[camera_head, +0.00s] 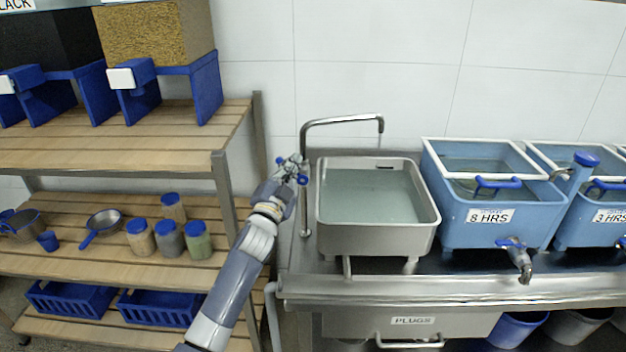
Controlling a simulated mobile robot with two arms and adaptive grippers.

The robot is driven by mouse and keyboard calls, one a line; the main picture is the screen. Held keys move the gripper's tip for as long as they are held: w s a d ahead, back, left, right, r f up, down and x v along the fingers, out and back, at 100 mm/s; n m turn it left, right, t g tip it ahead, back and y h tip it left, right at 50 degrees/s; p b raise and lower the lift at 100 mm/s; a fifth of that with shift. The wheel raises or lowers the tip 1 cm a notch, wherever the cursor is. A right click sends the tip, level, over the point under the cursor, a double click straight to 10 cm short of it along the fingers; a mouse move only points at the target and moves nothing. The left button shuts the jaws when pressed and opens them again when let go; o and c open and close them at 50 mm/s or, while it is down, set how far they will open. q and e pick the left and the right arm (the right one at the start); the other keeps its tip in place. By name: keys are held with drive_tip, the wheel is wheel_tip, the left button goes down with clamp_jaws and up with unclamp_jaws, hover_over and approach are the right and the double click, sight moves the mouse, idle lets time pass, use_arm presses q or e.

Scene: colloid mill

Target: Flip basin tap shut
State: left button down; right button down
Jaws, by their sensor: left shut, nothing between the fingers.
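The basin tap (341,120) is a tall chrome pipe that rises at the left of the steel basin (380,236) and bends right over it. The basin holds water. My left gripper (295,166) is shut and empty, next to the tap's upright pipe at the basin's left side. Small blue parts show by the fingers; I cannot tell whether one is the tap's lever or whether the gripper touches it. I cannot make out a stream under the spout. My right gripper is not in view.
A wooden shelf rack (110,150) with jars, pans and dispensers stands at the left, close to my left arm. Blue water tanks (497,222) with taps stand right of the basin on the steel counter (450,288). A tiled wall is behind.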

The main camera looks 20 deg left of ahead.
use_arm(q)
drive_tip(key=a+f+n+y+b, duration=0.1)
drive_tip(key=n+b, duration=0.1)
drive_tip(key=n, duration=0.1)
drive_tip(key=a+f+n+y+b, duration=0.1)
drive_tip(key=n+y+b, duration=0.1)
drive_tip(key=n, duration=0.2)
drive_tip(key=s+a+f+n+y+b, duration=0.1)
drive_tip(key=n+b, duration=0.1)
drive_tip(key=n, duration=0.1)
drive_tip(key=shift+a+f+t+b, duration=0.3)
drive_tip(key=shift+a+f+b, duration=0.05)
drive_tip(key=shift+a+f, duration=0.05)
drive_tip(key=shift+f, duration=0.1)
